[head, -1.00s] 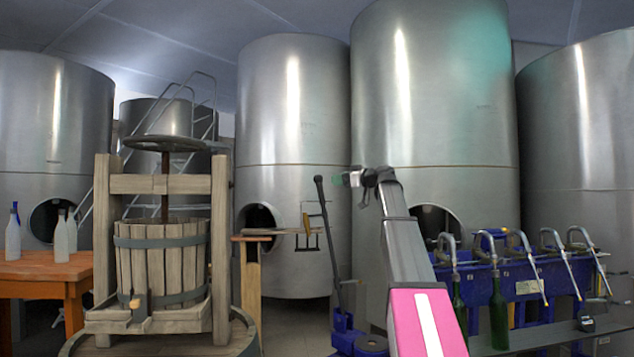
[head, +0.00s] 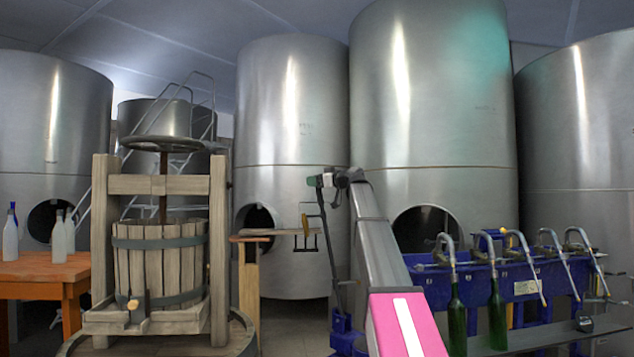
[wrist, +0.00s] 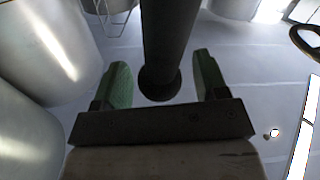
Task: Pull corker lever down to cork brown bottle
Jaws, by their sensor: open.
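The corker's dark lever (head: 325,222) stands nearly upright, leaning slightly, above the blue corker base (head: 345,337). My gripper (head: 327,181) is at the lever's top end in the head view. In the wrist view my gripper (wrist: 162,62) is open, its two green fingers apart on either side of the dark lever (wrist: 170,35). The lever's rounded end lies between the fingers, with a visible gap on both sides. I cannot make out a brown bottle; my arm hides part of the corker's lower area.
A blue bottle filler (head: 500,275) with several spouts and green bottles (head: 457,318) stands at the right. A wooden press (head: 160,250) is at the left, beside an orange table (head: 40,272) with pale bottles. Large steel tanks (head: 292,130) stand behind.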

